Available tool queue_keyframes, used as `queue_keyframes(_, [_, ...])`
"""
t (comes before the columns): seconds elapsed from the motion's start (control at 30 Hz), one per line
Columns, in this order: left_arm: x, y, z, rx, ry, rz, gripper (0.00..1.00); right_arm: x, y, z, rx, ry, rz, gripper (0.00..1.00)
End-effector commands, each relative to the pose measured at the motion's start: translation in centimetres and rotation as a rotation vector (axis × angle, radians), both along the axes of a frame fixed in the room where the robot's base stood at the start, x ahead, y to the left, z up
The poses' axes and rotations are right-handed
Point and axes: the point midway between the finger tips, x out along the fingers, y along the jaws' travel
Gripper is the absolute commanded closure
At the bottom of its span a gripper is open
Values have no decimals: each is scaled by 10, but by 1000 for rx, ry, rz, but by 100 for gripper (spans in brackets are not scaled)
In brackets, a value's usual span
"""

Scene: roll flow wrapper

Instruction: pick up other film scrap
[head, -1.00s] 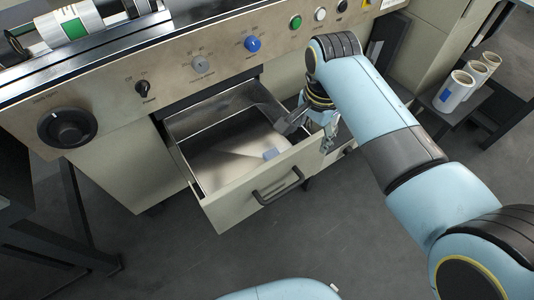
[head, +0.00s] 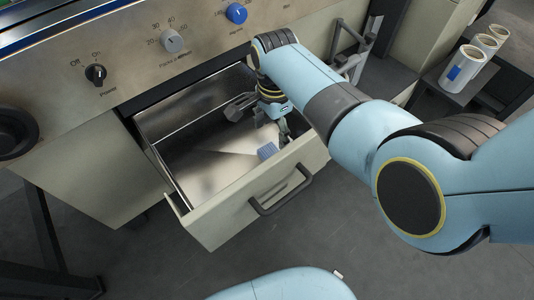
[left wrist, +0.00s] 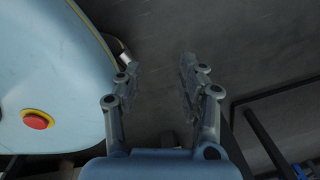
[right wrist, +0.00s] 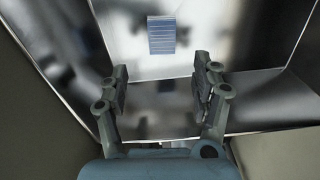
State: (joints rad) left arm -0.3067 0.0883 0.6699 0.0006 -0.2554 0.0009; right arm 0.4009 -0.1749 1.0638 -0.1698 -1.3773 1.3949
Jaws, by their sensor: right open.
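A small blue, striped film scrap (head: 267,151) lies on the shiny metal floor of the open drawer (head: 229,211), near its front right. In the right wrist view the scrap (right wrist: 161,35) sits beyond the fingertips, roughly centred between them. My right gripper (head: 262,120) is over the drawer's right side, its fingers open and empty (right wrist: 160,82), apart from the scrap. My left gripper (left wrist: 157,78) shows only in the left wrist view, open and empty above the dark floor.
The drawer's walls and its front with a black handle (head: 282,193) surround the scrap. The machine's control panel (head: 130,60) with knobs is above the drawer. White rolls (head: 463,67) stand on a dark shelf at the right.

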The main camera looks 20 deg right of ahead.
Motion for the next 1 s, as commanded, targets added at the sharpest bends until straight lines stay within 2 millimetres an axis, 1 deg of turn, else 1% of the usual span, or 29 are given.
queue_keyframes(0.03, [1, 2, -7, 2, 2, -1, 60, 0, 0, -12, -1, 2, 0, 35])
queue_keyframes(0.1, [3, 4, -9, 4, 3, -2, 60, 0, 0, -20, 0, 1, 0, 35])
queue_keyframes(0.27, [6, 6, -13, 7, 4, -3, 60, 1, 0, -32, 0, 0, 0, 35])
queue_keyframes(0.4, [11, 11, -25, 13, 9, -6, 60, 1, 2, -57, 0, 3, 1, 35])
queue_keyframes(0.5, [15, 14, -30, 18, 12, -8, 60, 2, 2, -71, -1, 2, 0, 35])
queue_keyframes(0.6, [19, 16, -32, 19, 11, -9, 60, 2, 2, -77, 0, 0, 0, 35])
queue_keyframes(0.83, [20, 16, -30, 19, 10, -9, 60, 3, 2, -75, 0, -2, 0, 35])
queue_keyframes(0.87, [20, 16, -30, 19, 10, -9, 60, 3, 2, -75, 0, -2, 0, 37])
queue_keyframes(1.0, [20, 16, -30, 19, 10, -9, 60, 3, 2, -75, 0, -2, 0, 56])
